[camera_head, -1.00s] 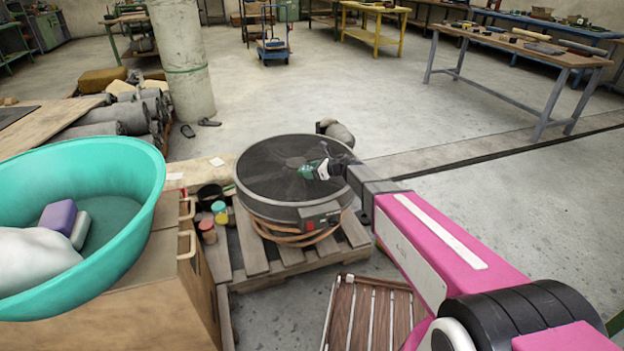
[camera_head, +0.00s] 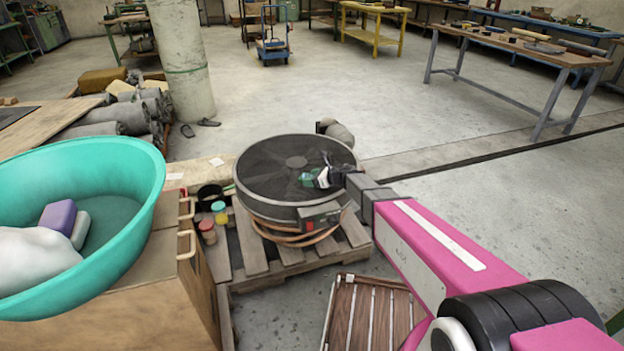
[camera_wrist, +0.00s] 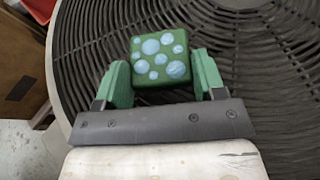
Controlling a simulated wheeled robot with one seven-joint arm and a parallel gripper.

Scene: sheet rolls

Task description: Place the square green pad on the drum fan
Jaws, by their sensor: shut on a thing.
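The drum fan (camera_head: 262,177) is a round dark drum with a ribbed grille facing up, standing on a wooden pallet. The square green pad (camera_wrist: 160,57) has light blue dots on its face and is between the two green fingers of my gripper (camera_wrist: 163,78). In the head view the pad (camera_head: 309,179) and my gripper (camera_head: 321,178) are over the right half of the grille. My gripper is shut on the pad. Whether the pad touches the grille cannot be told.
A teal basin (camera_head: 130,245) with a purple block (camera_head: 57,217) stands on a wooden box at left. Small jars (camera_head: 208,230) stand on the pallet (camera_head: 255,262) left of the fan. A slatted wooden piece (camera_head: 365,315) lies in front. Open floor lies behind the fan.

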